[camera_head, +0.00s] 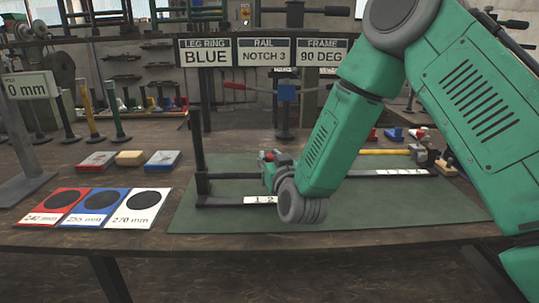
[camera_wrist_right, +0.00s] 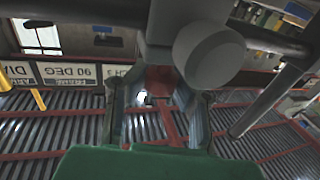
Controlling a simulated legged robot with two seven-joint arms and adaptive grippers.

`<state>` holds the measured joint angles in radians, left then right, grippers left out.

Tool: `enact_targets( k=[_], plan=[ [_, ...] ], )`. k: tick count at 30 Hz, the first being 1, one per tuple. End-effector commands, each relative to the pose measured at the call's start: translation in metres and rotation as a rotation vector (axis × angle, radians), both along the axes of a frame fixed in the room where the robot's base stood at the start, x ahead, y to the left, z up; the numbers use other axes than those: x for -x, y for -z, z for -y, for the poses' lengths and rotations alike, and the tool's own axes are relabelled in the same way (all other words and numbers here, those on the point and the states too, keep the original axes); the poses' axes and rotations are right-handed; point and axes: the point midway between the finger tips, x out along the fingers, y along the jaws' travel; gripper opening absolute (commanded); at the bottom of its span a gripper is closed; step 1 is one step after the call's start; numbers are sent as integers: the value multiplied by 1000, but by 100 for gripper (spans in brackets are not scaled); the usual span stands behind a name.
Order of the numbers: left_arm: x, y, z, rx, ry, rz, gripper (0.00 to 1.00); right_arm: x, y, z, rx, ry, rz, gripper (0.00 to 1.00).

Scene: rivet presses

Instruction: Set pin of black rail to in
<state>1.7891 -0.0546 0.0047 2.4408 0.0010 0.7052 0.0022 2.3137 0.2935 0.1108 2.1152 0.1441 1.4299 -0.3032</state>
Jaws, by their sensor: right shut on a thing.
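The black rail (camera_head: 222,202) lies on the green mat in the head view, with white number labels on it. My right gripper (camera_head: 270,165) is low over the rail's left part, beside a small red part (camera_head: 284,158). In the wrist view my right gripper (camera_wrist_right: 160,108) has its fingers on either side of a dull red piece (camera_wrist_right: 158,78). The gripper is shut on a small part that I take for the rail's pin; the fingers and forearm hide most of it. I cannot tell whether the pin is in or out. My left gripper is not in view.
A black upright (camera_head: 196,125) stands close left of the gripper, under the sign reading BLUE, NOTCH 3 and 90 DEG (camera_head: 264,52). Red, blue and white cards (camera_head: 100,222) lie left of the mat. A yellow bar (camera_head: 384,152) lies behind. The mat's front (camera_head: 230,220) is clear.

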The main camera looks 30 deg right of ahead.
Motion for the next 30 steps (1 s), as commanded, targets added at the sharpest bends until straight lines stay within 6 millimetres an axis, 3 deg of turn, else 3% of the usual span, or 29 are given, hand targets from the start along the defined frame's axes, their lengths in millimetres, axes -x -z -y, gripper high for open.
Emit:
enact_targets(
  k=[6,7,9,22,30],
  plan=[
    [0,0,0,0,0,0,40,1,6,0,-3,-2,-14,0],
    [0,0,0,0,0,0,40,1,6,0,-3,-2,-15,21],
    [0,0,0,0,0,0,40,1,6,-1,-3,-2,-15,46],
    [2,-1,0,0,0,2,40,9,4,-3,-3,-3,-12,46],
    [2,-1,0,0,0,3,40,59,5,-18,-2,-4,-15,46]
  ],
)
